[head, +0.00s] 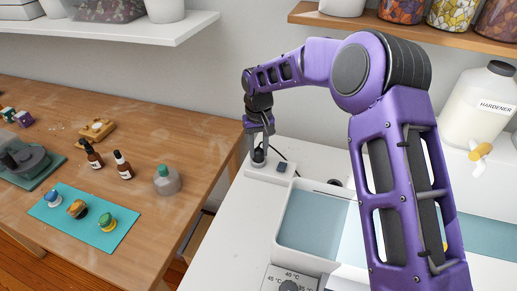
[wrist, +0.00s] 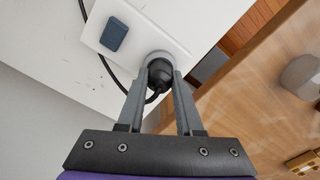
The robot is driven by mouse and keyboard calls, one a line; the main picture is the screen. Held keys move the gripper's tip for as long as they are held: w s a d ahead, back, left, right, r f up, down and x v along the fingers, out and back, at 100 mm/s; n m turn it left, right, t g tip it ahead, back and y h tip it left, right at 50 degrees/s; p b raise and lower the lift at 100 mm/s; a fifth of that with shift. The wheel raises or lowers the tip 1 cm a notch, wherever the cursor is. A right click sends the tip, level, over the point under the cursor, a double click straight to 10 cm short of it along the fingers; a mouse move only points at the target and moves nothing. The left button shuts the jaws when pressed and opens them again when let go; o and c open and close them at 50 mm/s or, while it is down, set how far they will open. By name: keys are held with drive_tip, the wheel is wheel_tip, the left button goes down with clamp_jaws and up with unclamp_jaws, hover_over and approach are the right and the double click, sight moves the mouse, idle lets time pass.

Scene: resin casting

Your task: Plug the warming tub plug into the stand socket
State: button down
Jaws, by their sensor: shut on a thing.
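The black plug (wrist: 160,73) is between the fingers of my gripper (wrist: 160,62), which is shut on it. In the head view my gripper (head: 259,135) points down with the plug (head: 259,155) at the back left of the white bench. The plug is over the end of the white stand socket (head: 268,170), beside its dark blue switch (head: 282,168). The stand also shows in the wrist view (wrist: 138,18). The socket holes are hidden, and I cannot tell whether the plug is seated. The warming tub (head: 281,240) stands in front, holding bluish liquid.
A black cord (wrist: 108,70) loops from the plug across the bench. A temperature dial box (head: 277,279) is at the tub's front. A hardener jug (head: 478,105) stands at right. The wooden table (head: 165,195) at left holds bottles and a teal mat (head: 62,218).

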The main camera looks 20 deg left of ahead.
sight(259, 150)
drive_tip(key=shift+c, duration=2.4)
unclamp_jaws()
wheel_tip(259, 150, up, 18)
drive_tip(key=p, duration=0.1)
drive_tip(key=shift+f, duration=0.2)
